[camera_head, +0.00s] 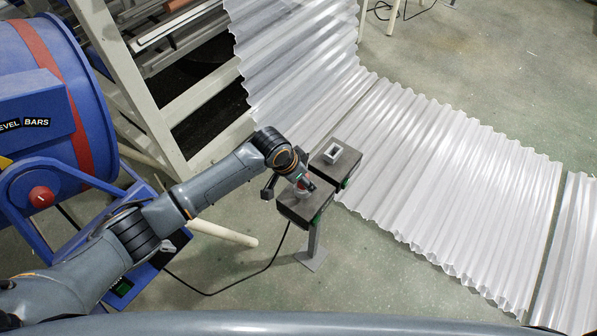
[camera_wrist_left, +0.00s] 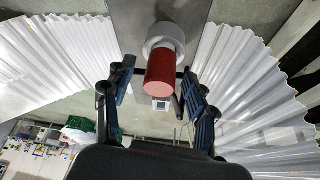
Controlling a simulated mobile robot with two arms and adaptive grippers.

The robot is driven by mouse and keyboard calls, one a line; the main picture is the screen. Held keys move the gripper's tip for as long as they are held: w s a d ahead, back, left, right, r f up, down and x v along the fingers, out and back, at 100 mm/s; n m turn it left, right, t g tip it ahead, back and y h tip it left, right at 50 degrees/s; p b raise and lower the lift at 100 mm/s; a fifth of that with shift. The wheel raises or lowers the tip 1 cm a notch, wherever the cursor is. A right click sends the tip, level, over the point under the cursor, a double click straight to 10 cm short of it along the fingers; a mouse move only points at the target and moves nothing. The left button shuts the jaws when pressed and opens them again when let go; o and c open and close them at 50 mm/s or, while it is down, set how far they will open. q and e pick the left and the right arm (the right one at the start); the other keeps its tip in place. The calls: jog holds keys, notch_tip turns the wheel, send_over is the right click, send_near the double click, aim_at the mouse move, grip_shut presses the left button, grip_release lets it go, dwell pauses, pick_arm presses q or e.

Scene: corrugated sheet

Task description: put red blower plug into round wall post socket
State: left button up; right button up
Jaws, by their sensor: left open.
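The red plug (camera_wrist_left: 160,68) stands in the round pale socket (camera_wrist_left: 165,38) in the left wrist view, its end toward the camera. How deep it sits cannot be told. In the head view a small bit of the red plug (camera_head: 303,184) shows under my wrist, and the round socket is mostly hidden. My left gripper (camera_head: 299,186) is at the nearer box (camera_head: 293,210) of the post. In the left wrist view, its fingers (camera_wrist_left: 157,82) are open, one on each side of the red plug, with gaps between. My right gripper is not in view.
A square socket (camera_head: 334,152) sits on the farther box. The blue blower (camera_head: 58,95) stands at the left. A black cable (camera_head: 236,287) runs along the floor from the post. Corrugated sheets (camera_head: 460,185) lie behind and right of the post. The floor in front is clear.

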pick_arm(q)
jog(key=v, duration=1.1)
jog(key=shift+r, duration=0.35)
jog(key=shift+s, duration=0.2)
jog(key=s+f+n+h, duration=0.1)
jog(key=s+f+n, duration=0.15)
jog(key=s, duration=0.55)
jog(key=s+a+f+n+y, duration=0.2)
jog(key=s+a+n+y, duration=0.3)
jog(key=s+a, duration=1.15)
notch_tip(320, 180, down, 27)
jog(key=b, duration=0.2)
jog(key=s+a+f+g+b, duration=0.1)
jog(key=s+a+f+b, duration=0.1)
jog(key=s+f, duration=1.5)
notch_tip(320, 180, down, 3)
jog(key=shift+s+a+r+g, duration=0.1)
jog(key=shift+s+a+g, duration=0.3)
jog(key=shift+a, duration=0.3)
